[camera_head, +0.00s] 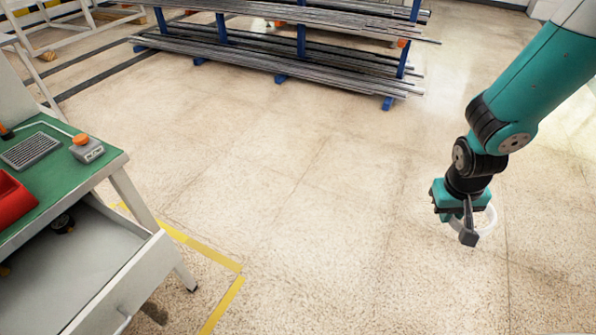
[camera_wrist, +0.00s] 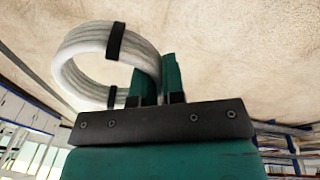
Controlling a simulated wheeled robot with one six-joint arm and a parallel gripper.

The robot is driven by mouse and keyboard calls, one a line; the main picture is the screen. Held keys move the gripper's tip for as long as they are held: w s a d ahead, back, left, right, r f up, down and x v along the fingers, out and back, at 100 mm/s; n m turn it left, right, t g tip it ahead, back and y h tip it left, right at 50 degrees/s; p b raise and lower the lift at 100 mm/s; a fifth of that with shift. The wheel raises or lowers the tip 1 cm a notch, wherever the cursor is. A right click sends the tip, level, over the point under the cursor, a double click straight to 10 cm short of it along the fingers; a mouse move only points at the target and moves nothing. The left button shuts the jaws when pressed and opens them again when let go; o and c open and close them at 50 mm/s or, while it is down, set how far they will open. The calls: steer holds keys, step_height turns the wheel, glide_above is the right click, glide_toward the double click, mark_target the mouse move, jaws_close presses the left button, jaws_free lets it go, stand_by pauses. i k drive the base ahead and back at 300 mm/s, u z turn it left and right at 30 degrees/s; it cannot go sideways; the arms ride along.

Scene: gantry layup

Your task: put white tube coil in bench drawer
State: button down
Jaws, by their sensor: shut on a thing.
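The white tube coil (camera_wrist: 82,76), bound with black straps, is held in my gripper (camera_wrist: 160,88) in the wrist view. The jaws are shut on one side of the coil. In the head view my gripper (camera_head: 469,228) hangs over open floor at the right, and the coil (camera_head: 488,219) shows partly behind it. The bench drawer (camera_head: 128,285) is at the lower left, pulled out under the green bench top (camera_head: 62,168). A dark round item (camera_head: 62,222) lies at the back of the drawer. The gripper is well to the right of the drawer.
A red bin (camera_head: 14,200), a grey vented block (camera_head: 33,151) and a grey box with an orange top (camera_head: 86,149) are on the bench. A rack of metal bars (camera_head: 280,45) stands at the back. Yellow tape (camera_head: 205,250) marks the floor. The floor between is clear.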

mark_target(47, 289)
steer(key=u, duration=1.75)
